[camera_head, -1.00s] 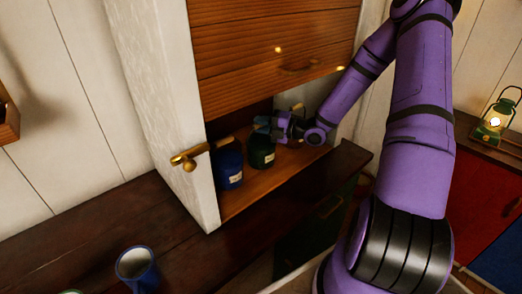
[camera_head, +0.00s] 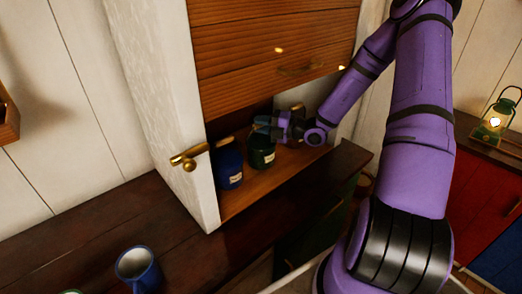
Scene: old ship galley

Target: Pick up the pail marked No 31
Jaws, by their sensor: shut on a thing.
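A dark green pail (camera_head: 261,155) with a pale label stands on the shelf of the open-fronted cupboard (camera_head: 244,201). A blue pail (camera_head: 228,169), also with a pale label, stands beside it on the left. The writing on both labels is too small to read, so I cannot tell which is No 31. My gripper (camera_head: 268,127) reaches in from the right at the top of the green pail and is shut on it, seemingly at its upper part. The exact contact is hidden by the fingers.
A wooden shutter (camera_head: 275,40) hangs above the shelf opening, close over my arm. A brass fitting (camera_head: 189,161) juts from the white left post (camera_head: 165,90). A blue mug (camera_head: 137,268) stands on the dark counter (camera_head: 90,225). A lit lantern (camera_head: 494,122) stands at the right.

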